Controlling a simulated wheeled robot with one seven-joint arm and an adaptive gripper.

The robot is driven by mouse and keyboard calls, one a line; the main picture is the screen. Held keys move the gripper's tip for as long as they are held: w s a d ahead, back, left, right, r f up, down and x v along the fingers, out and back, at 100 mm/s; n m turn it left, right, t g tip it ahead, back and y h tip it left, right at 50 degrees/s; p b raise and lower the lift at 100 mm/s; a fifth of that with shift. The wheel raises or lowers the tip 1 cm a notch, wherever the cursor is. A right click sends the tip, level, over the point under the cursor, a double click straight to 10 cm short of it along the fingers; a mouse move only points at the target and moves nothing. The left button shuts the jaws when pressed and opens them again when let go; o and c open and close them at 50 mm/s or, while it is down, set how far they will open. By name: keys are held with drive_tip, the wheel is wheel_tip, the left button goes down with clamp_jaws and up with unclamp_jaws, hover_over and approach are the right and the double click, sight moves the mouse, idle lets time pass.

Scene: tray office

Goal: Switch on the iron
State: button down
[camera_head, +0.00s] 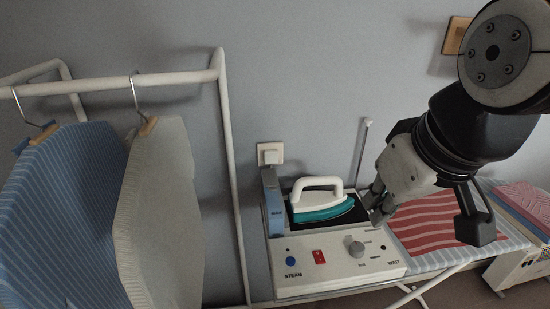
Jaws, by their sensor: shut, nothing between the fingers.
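The iron (320,194), white with a teal base, rests on a dark pad on top of a pale grey base unit (310,282). The unit's sloped front has a red rocker switch (318,256), a blue button (290,261) above the word STEAM, a grey knob (357,248) and small dark lights or marks. I cannot tell from this view whether the switch is pressed in. My gripper (373,209) is shut and empty. It is just right of the iron, above and behind the knob; any contact is not clear. My arm comes in from the upper right.
A plugged wall socket (270,153) is behind the unit. A garment rail (150,79) with blue and cream clothes on hangers stands at left. A red striped cloth (432,228) lies on the ironing board. Folded cloths (525,203) and a white heater-like box (515,270) are at right.

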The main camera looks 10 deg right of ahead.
drive_tip(key=w+f+n+g+b, duration=0.1)
drive_tip(key=w+f+n+g, duration=0.2)
drive_tip(key=w+f+n, duration=0.45)
drive_tip(key=n+g+b, duration=0.1)
drive_tip(key=n+g, duration=0.2)
drive_tip(key=n, duration=0.6)
hover_over(321, 262)
drive_tip(key=w, duration=0.2)
wheel_tip(321, 262, down, 10)
drive_tip(key=shift+f, duration=0.2)
drive_tip(key=f, duration=0.4)
drive_tip(key=s+f+p, duration=0.1)
drive_tip(key=f, duration=0.8)
drive_tip(key=shift+s+f, duration=0.4)
drive_tip(key=shift+f, duration=0.1)
drive_tip(key=shift+s+f, duration=0.15)
drive_tip(key=shift+f, duration=0.1)
drive_tip(key=shift+w, duration=0.2)
